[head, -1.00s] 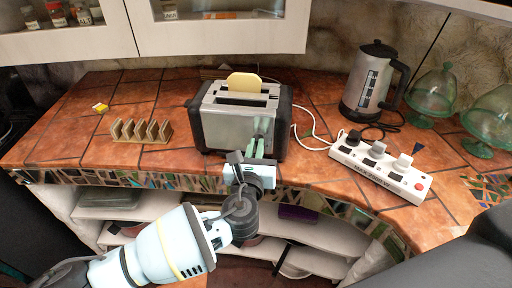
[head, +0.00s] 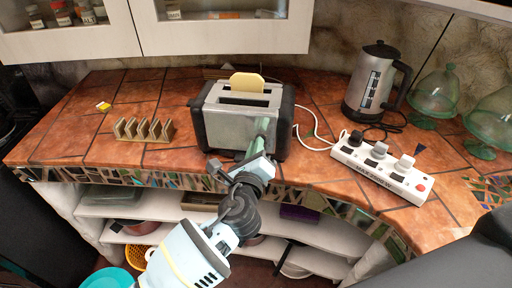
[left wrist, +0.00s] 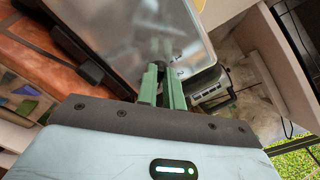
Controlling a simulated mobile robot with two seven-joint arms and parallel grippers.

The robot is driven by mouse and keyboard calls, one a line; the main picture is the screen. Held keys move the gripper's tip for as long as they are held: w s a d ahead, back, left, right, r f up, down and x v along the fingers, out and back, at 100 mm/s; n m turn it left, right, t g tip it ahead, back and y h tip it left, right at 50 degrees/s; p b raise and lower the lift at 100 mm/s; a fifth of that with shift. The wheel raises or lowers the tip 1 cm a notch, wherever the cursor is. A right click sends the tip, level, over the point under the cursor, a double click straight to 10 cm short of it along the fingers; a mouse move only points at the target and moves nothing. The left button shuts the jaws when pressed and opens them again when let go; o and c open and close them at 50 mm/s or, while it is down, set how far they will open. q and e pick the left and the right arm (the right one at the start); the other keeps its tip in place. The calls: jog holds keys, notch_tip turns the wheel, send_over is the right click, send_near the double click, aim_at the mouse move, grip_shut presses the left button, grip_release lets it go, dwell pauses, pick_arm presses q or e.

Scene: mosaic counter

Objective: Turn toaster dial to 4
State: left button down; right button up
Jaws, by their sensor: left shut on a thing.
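The silver and black toaster (head: 228,128) stands on the tiled counter with a slice of bread (head: 246,82) in its slot. My left gripper (head: 262,137) is at the right part of the toaster's front face, its green fingers shut on the toaster dial. In the left wrist view the fingers (left wrist: 163,78) meet the shiny toaster front (left wrist: 130,35), with a dark bit of the dial (left wrist: 182,70) by their tips. Most of the dial is hidden, and I cannot read its setting. My right gripper is out of view.
A wooden rack (head: 143,130) stands left of the toaster. A white power strip (head: 380,170) with plugs, a kettle (head: 370,85) and green glass domes (head: 435,92) are to the right. Cabinets (head: 220,35) hang above. The counter left of the rack is mostly clear.

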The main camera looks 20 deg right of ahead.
pick_arm(q)
jog(key=shift+n, duration=0.3)
jog(key=c, duration=1.5)
grip_release()
jog(key=v, duration=0.7)
jog(key=shift+s+a+p, duration=0.2)
jog(key=shift+s+p, duration=0.1)
jog(key=shift+s, duration=0.05)
jog(key=shift+f, duration=0.1)
